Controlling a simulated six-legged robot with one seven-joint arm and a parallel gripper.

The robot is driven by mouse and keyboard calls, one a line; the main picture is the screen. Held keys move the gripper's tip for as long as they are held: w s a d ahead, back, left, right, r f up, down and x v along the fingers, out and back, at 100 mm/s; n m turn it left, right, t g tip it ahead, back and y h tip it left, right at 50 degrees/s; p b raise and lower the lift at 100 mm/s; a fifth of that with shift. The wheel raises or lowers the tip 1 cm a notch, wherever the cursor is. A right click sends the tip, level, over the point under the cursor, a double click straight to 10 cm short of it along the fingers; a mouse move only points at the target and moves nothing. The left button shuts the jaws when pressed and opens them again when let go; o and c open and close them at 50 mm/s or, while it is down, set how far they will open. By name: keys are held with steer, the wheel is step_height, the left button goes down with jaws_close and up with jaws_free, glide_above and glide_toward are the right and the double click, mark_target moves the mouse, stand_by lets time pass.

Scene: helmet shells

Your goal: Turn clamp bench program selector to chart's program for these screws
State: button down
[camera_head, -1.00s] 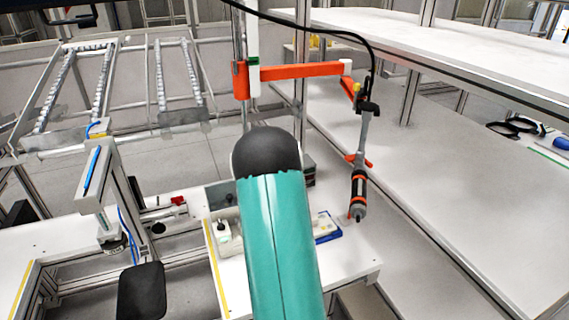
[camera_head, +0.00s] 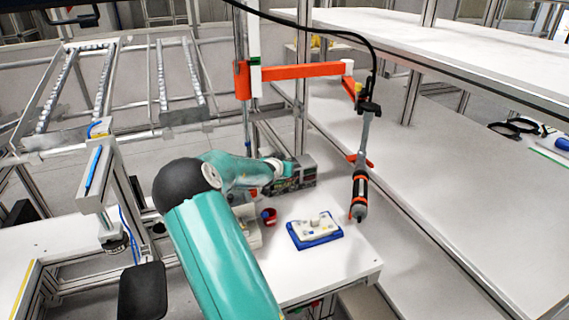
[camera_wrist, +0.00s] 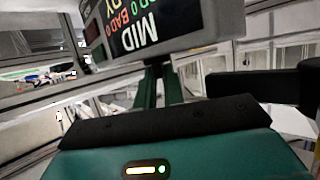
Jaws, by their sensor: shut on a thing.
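The bench control box (camera_head: 303,174), dark with a small display, stands at the back of the white bench in the head view. In the wrist view its display (camera_wrist: 172,22) fills the top, tilted, with "MID" in white and "BAD 0" in red. My gripper (camera_wrist: 162,72) reaches to the box, its two teal fingers close together and shut at its lower edge. The program selector knob is hidden between the fingertips and behind the box edge. The chart and the screws cannot be made out.
An electric screwdriver (camera_head: 360,190) hangs from an orange arm (camera_head: 300,71) at right. A white shelf (camera_head: 450,180) runs along the right.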

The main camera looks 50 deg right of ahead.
steer(key=shift+s+f, duration=0.1)
steer(key=shift+s, duration=0.05)
steer(key=c, duration=1.5)
jaws_free()
steer(key=shift+r, duration=0.2)
steer(key=shift+r, duration=0.25)
step_height(320, 180, up, 3)
steer(key=shift+a+f, duration=0.1)
steer(key=s+a+r, duration=0.9)
steer(key=a, duration=0.1)
steer(key=shift+a+r, duration=0.2)
steer(key=shift+s, duration=0.1)
